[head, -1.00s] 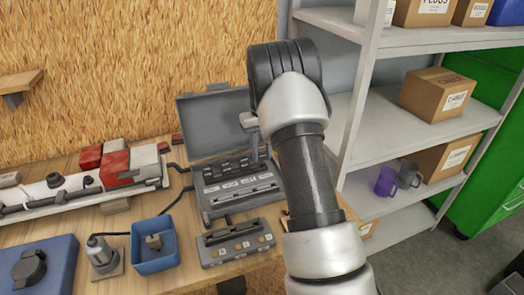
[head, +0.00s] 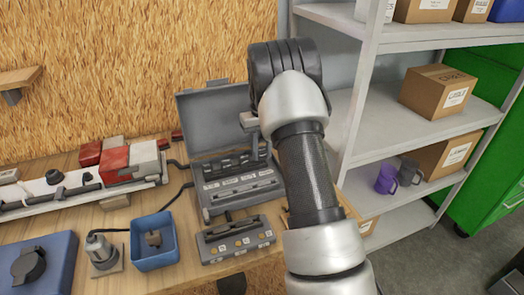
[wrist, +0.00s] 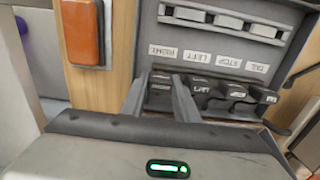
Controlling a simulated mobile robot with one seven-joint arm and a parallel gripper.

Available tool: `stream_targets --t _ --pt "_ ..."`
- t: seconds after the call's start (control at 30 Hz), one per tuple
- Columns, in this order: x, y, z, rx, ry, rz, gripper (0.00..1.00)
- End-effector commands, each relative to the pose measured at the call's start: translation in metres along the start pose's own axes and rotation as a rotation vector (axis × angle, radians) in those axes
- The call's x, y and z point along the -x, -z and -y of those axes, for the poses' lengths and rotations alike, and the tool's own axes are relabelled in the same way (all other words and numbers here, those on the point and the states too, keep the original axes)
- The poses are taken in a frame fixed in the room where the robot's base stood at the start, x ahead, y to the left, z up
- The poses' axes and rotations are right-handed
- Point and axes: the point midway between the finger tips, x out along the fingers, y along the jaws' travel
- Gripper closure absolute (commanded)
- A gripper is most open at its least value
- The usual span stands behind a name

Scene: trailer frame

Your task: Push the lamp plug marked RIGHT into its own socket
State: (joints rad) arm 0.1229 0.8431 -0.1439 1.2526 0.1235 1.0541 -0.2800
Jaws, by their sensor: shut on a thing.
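The open grey case (head: 188,130) stands on the bench in the head view, with a row of dark plugs and a row of white labels. In the wrist view the labels appear upside down, with the RIGHT label (wrist: 162,51) at the left end. My gripper (wrist: 158,82) is shut on the dark plug (wrist: 160,88) just below that label, one finger on each side. How deep this plug sits is hidden by the fingers. The LEFT plug (wrist: 203,86) and others stand in line to its right. In the head view my arm hides most of the gripper.
An amber lamp (wrist: 82,32) is close to the left of my gripper in the wrist view. A smaller grey panel (head: 236,240) and a blue bin (head: 153,262) stand in front of the case. A metal shelf (head: 420,137) stands to the right.

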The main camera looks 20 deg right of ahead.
Motion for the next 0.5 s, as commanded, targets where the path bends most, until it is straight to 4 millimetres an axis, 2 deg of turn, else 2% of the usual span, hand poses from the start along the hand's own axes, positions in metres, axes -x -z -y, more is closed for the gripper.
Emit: stream_targets --t 0.5 --pt "-0.0086 -0.0001 0.0 0.0 0.0 0.001 0.81"
